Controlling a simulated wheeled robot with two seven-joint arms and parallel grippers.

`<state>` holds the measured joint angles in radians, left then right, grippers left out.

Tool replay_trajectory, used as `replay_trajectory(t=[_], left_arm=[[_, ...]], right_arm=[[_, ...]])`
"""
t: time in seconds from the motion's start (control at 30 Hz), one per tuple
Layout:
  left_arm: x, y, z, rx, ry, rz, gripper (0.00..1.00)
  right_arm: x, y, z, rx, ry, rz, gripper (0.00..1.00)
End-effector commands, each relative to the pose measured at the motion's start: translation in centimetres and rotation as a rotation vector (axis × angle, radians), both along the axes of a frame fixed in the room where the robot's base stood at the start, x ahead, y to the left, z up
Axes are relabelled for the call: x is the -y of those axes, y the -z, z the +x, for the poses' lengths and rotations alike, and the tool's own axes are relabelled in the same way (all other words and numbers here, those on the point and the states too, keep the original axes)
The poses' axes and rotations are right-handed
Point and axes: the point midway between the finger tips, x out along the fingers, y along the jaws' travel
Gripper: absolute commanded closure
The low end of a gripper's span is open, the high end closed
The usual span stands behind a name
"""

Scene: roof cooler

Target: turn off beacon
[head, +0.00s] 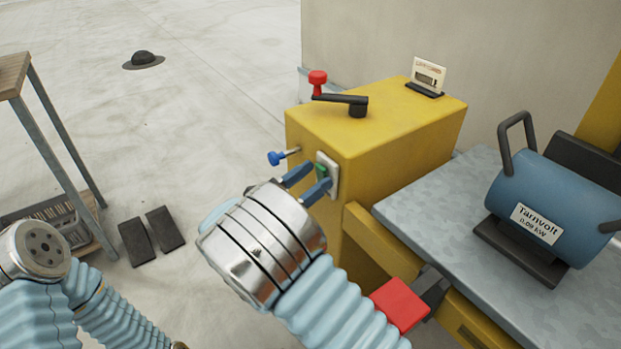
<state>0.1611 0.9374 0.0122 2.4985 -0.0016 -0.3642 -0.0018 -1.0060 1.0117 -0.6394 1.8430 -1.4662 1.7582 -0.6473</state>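The fingers hide part of the switch. I cannot make out a beacon lamp in the head view. My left arm shows at the lower left, but its gripper fingers are not visible.
A blue knob (276,157) sticks out left of the switch. A crank with a red knob (317,78) and a small sign (428,75) are on the box top. A blue motor (551,205) stands on the grey bench (432,208). A red block (399,304) is below.

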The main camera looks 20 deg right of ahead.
Motion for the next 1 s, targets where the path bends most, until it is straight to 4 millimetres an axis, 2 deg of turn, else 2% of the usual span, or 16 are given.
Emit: replay_trajectory(t=[0.23,0.37,0.47,0.8,1.0], left_arm=[[0.0,0.0,0.0,0.0,0.0,0.0,0.15],[0.0,0.0,0.0,0.001,0.0,0.0,0.15],[0.0,0.2,0.0,0.001,0.0,0.0,0.15],[-0.2,0.5,0.1,0.002,-0.003,0.002,0.15],[-0.2,0.6,0.1,0.002,-0.004,0.003,0.15]], right_arm=[[0.0,0.0,0.0,0.001,0.0,0.001,0.4],[-1.0,0.3,-0.3,0.001,-0.003,0.0,0.4],[-2.6,1.0,-0.9,0.0,-0.003,0.0,0.4],[-9.7,3.6,-3.5,0.0,-0.002,0.0,0.4],[-11.9,4.4,-4.3,0.0,-0.001,0.0,0.4]])
